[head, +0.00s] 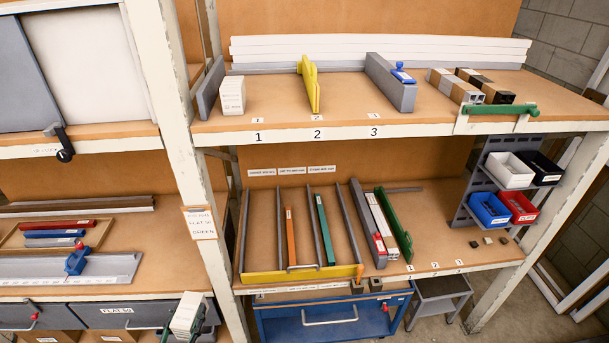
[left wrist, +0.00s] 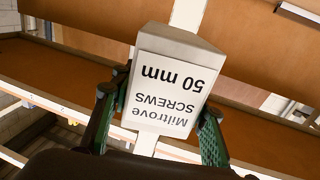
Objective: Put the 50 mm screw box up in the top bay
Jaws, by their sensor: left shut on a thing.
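The 50 mm screw box (head: 187,314) is white and shows at the bottom of the head view, in front of the left shelf post. In the left wrist view the box (left wrist: 172,85) fills the middle, its "Miltrove SCREWS 50 mm" label upside down in the picture. My left gripper (head: 190,326) is shut on the box, with green fingers (left wrist: 157,122) on both sides of it. The upper shelf (head: 280,111) has marks 1, 2 and 3 on its front edge. My right gripper is not in view.
On the upper shelf stand a white box (head: 232,97) by mark 1, a yellow piece (head: 310,85) by 2 and a grey block (head: 390,83) by 3. A white post (head: 172,120) stands left. The lower shelf holds a yellow-fronted rack (head: 300,275) and coloured bins (head: 489,209).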

